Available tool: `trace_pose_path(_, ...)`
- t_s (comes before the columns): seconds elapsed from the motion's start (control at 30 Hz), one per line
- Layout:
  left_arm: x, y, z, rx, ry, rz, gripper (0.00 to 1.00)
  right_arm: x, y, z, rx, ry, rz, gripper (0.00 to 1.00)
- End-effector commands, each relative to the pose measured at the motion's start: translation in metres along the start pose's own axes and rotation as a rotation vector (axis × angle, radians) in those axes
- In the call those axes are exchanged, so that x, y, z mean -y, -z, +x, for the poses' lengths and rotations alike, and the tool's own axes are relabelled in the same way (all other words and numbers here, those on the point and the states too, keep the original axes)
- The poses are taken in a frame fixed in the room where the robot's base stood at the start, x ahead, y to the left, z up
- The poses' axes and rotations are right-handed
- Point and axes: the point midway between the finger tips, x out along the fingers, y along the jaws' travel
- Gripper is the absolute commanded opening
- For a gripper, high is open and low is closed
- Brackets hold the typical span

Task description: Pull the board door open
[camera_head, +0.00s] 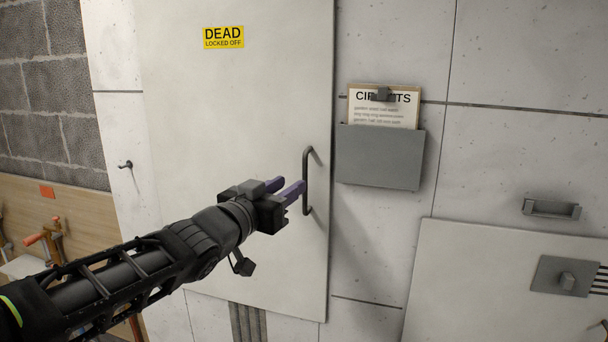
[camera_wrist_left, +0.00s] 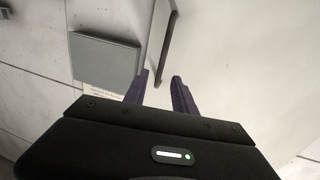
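The board door (camera_head: 240,110) is a tall pale panel with a yellow "DEAD LOCKED OFF" label (camera_head: 223,37). It looks shut. Its dark vertical bar handle (camera_head: 306,182) is on the right side of the door. My left gripper (camera_head: 292,182) is just left of the handle, its two purple fingers apart and pointing at it. In the left wrist view the handle (camera_wrist_left: 170,40) stands just beyond the open fingertips (camera_wrist_left: 161,76). I cannot tell whether a finger touches it. Nothing is held. My right gripper is not in view.
A grey wall pocket (camera_head: 380,157) with a clipboard (camera_head: 384,107) hangs right of the handle. A low pale panel (camera_head: 470,275) with a grey latch (camera_head: 566,278) is at lower right. A small hook (camera_head: 126,165) is on the wall at left. Orange-handled tools (camera_head: 45,235) are at far left.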

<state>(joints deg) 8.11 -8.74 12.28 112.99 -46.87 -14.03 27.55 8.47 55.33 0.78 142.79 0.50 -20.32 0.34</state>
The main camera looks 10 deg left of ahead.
Motion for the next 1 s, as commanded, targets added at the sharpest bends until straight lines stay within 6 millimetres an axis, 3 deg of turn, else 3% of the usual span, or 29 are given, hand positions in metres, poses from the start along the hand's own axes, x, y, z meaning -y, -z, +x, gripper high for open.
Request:
trace_pose_path(0.27, 0.001, -0.001, 0.009, 0.001, 0.001, -0.001, 0.32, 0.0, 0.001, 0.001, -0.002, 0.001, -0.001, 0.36)
trace_pose_path(0.7, 0.0, -0.001, 0.07, 0.002, -0.001, -0.002, 0.32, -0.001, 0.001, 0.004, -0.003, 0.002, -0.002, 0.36)
trace_pose_path(1.0, 0.0, -0.001, 0.079, 0.002, 0.0, -0.001, 0.32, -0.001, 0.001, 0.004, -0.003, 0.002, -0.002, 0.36)
